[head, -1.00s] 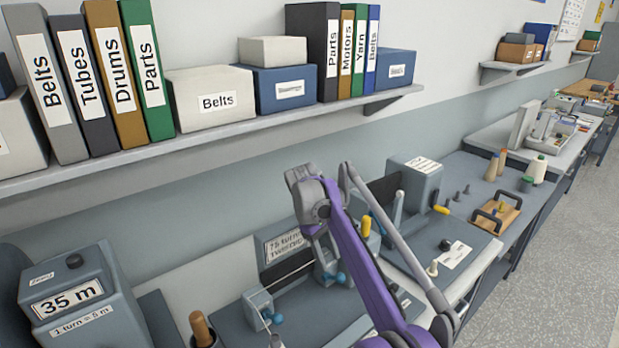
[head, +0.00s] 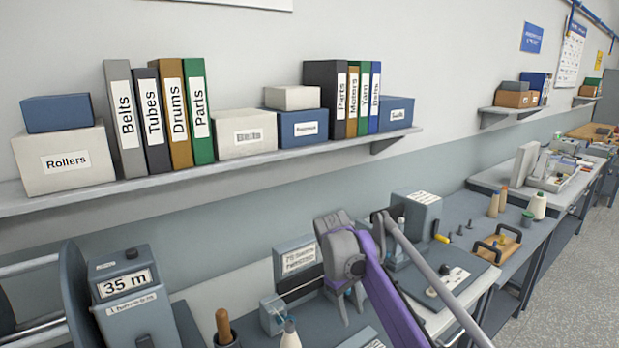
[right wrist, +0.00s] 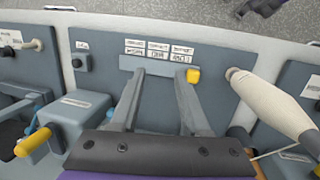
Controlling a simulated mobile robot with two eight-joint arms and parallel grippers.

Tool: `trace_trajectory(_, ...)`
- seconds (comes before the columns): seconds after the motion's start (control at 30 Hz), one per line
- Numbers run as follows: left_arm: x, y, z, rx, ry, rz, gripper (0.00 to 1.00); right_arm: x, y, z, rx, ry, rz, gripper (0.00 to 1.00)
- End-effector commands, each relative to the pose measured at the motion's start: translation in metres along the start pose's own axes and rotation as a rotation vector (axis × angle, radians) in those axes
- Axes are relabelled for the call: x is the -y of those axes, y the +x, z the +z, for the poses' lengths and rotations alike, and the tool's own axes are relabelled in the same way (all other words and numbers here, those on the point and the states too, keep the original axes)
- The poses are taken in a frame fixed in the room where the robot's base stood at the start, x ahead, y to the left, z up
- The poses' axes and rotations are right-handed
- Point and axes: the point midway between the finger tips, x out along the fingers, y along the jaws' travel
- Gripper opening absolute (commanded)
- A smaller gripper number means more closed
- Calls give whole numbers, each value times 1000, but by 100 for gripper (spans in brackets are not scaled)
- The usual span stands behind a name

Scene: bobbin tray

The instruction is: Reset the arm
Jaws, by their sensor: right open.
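My right arm, grey and purple, reaches over the bench in the head view. Its gripper (head: 347,305) points down at the bench, and the fingertips are hard to make out there. In the right wrist view the two grey fingers (right wrist: 160,98) stand apart with nothing between them, above a blue-grey panel (right wrist: 222,75) with small white labels. A yellow knob (right wrist: 193,75) shows close to the right finger. My left gripper is in neither view.
A white cone (right wrist: 275,105) lies right of the fingers in the wrist view. A grey "35 m" box (head: 135,303) stands at the left of the bench. A wall shelf (head: 275,155) with binders and boxes runs behind. A wooden tray (head: 515,240) with dark handles sits farther right.

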Motion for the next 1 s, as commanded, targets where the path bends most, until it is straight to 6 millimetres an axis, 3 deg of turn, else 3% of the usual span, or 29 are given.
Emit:
trace_trajectory(0.23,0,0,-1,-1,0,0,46,10,-6,64,-130,147,0,46)
trace_trajectory(0.47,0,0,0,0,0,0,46,40,15,139,-280,321,-7,46)
trace_trajectory(0.8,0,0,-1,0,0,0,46,107,88,237,-495,576,-25,46)
trace_trajectory(1.0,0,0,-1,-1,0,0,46,133,124,264,-572,668,-34,46)
